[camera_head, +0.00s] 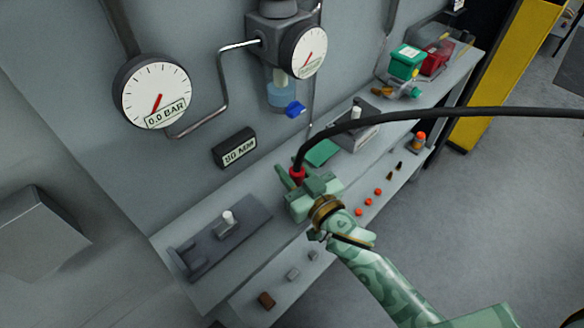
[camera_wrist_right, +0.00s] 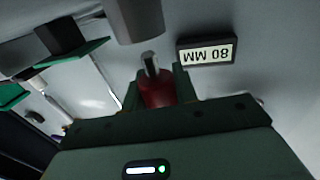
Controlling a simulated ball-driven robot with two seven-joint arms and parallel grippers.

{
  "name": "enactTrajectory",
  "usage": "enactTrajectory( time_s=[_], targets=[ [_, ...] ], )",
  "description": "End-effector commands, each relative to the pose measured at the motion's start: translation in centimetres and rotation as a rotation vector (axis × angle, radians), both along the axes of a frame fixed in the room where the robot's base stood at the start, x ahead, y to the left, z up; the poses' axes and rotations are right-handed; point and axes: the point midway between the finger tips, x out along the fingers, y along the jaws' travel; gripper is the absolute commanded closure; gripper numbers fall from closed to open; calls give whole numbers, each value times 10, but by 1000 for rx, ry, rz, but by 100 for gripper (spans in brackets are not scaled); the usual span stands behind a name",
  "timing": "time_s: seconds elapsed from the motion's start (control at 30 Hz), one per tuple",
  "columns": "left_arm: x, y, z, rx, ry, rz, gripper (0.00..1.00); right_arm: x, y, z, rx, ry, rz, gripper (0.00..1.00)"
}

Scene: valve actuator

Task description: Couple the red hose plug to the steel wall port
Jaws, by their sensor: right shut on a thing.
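The red hose plug (camera_head: 297,174) is in my right gripper (camera_head: 303,190), above the bench near the wall, with a black hose (camera_head: 400,117) arching away from it to the right. In the right wrist view the plug (camera_wrist_right: 157,93) sits between the shut fingers, its bright steel tip (camera_wrist_right: 150,64) pointing out. A grey cylinder (camera_wrist_right: 137,18) hangs into the top of that view, beyond the tip; a gap shows between them. I cannot tell for sure whether it is the steel wall port. No port shows clearly in the head view. My left gripper is out of view.
An 80 MM sign (camera_head: 234,147) is on the wall, below two dial gauges (camera_head: 152,91). A grey fixture with a white knob (camera_head: 228,218) stands on the bench to the left. A grey box (camera_head: 352,128), small orange parts and a green container (camera_head: 405,62) lie to the right.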

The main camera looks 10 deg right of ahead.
Motion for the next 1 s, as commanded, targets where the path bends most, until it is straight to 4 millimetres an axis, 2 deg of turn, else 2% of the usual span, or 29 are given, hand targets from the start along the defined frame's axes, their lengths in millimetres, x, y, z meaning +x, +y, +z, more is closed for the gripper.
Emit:
enactTrajectory(
  time_s=[1.0],
  targets=[
    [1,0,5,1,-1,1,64,0,0,-1,1,0,0,98]
  ],
)
